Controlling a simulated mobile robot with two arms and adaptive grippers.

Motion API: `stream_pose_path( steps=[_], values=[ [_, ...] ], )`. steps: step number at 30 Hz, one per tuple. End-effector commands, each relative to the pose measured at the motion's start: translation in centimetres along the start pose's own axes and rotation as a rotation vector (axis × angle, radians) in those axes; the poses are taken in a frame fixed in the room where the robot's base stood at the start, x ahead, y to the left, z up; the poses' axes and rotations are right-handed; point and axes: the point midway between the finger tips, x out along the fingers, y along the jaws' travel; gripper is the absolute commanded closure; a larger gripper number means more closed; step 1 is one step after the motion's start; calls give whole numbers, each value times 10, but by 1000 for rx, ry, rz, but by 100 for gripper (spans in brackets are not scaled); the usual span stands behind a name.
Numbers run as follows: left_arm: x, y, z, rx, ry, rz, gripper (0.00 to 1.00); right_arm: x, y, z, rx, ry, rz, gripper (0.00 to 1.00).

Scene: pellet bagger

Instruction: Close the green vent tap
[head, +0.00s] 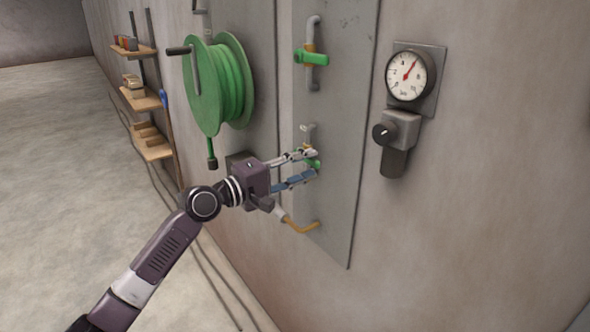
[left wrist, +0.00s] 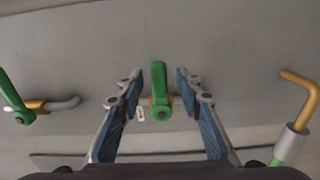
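A green tap handle (head: 315,164) on a brass valve sits low on the grey wall panel, partly hidden by my fingers in the head view. The left wrist view shows this handle (left wrist: 159,90) between my fingers, with a gap on each side. My left gripper (head: 312,166) is open around it, apparently not touching. A second green tap (head: 311,57) is higher on the panel, its handle roughly level across its upright pipe; it also shows at the left of the left wrist view (left wrist: 15,97). Which one is the vent tap is not marked. My right gripper is out of view.
A bent yellow pipe (head: 302,228) is below the gripper. A green hose reel (head: 218,85) hangs left of the panel (head: 340,130). A pressure gauge (head: 408,75) and a black-knobbed valve (head: 396,131) are to the right. Shelves (head: 143,99) stand at far left.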

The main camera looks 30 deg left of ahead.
Motion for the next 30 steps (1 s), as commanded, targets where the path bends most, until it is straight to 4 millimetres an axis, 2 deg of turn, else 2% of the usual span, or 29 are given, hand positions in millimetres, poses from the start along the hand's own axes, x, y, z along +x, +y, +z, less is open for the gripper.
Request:
stream_pose_path(
  steps=[5, 21, 30],
  values=[
    [-16, -2, 0, 0, 1, -3, 67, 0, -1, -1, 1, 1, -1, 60],
    [-100, -2, 0, -3, 0, -3, 67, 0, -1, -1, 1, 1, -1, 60],
    [-118, -1, 0, 1, 0, -2, 67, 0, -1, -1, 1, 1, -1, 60]
  ],
)
